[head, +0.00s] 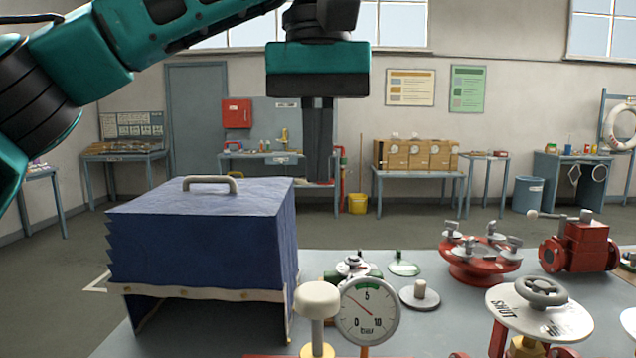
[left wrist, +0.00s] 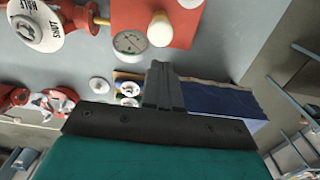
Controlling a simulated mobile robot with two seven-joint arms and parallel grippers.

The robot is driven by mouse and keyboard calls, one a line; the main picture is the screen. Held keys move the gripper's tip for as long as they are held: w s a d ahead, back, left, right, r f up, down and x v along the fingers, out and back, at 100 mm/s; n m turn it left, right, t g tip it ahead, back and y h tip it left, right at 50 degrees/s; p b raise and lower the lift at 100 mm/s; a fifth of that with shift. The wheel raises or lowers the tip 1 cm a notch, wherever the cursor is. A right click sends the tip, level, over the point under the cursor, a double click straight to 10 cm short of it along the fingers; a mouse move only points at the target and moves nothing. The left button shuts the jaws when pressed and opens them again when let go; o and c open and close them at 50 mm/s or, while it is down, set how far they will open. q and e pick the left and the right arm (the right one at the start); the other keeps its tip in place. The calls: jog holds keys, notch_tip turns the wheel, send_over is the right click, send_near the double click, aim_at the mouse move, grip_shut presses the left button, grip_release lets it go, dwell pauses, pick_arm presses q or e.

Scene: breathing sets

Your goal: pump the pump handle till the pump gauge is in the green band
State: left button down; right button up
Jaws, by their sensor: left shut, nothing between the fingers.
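The pump handle (head: 317,301) is a white mushroom-shaped knob on an upright stem at the front of the bench. It also shows in the left wrist view (left wrist: 161,29). Beside it on the right stands the round white pump gauge (head: 367,313), marked 0, 5 and 10 bar, also in the left wrist view (left wrist: 130,42). My right gripper is not in view.
A blue box-like cover (head: 200,235) with a grey top handle stands left of the knob. Right are a red flanged fitting (head: 480,262), a red valve block (head: 580,245) and a white disc marked SHUT (head: 505,306). Small discs lie behind the gauge. Open air surrounds my gripper.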

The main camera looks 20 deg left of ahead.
pick_arm(q)
jog(key=b, duration=0.5)
send_near(317, 289)
notch_tip(317, 289, down, 5)
jog(key=shift+f, duration=0.9)
